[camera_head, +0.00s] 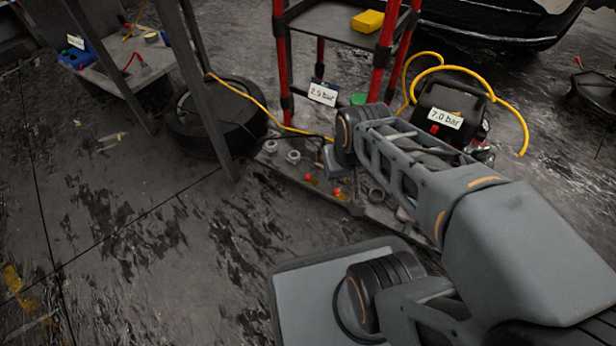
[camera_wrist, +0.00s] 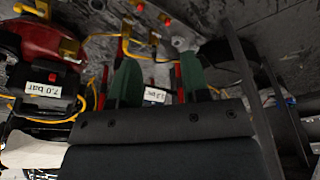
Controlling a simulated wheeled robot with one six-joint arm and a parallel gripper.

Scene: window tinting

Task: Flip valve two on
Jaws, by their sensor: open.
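Small red valve handles with brass fittings sit on a grey floor board (camera_head: 285,172). One red handle (camera_head: 308,178) is left of another red handle (camera_head: 337,192), both just below my wrist in the head view. No number is readable on them, so I cannot tell which is valve two. In the wrist view, red handles show at the top edge, one (camera_wrist: 140,6) and another (camera_wrist: 167,18). My gripper (camera_wrist: 160,75) shows two green fingers spread apart with nothing between them, away from the handles. My arm hides most of the gripper in the head view.
A black compressor (camera_head: 445,105) labelled 7.0 bar with a yellow hose stands right of the board. A red-legged cart (camera_head: 377,75) with a 2.5 bar label (camera_head: 322,92) stands behind. A black tire (camera_head: 225,115) lies to the left.

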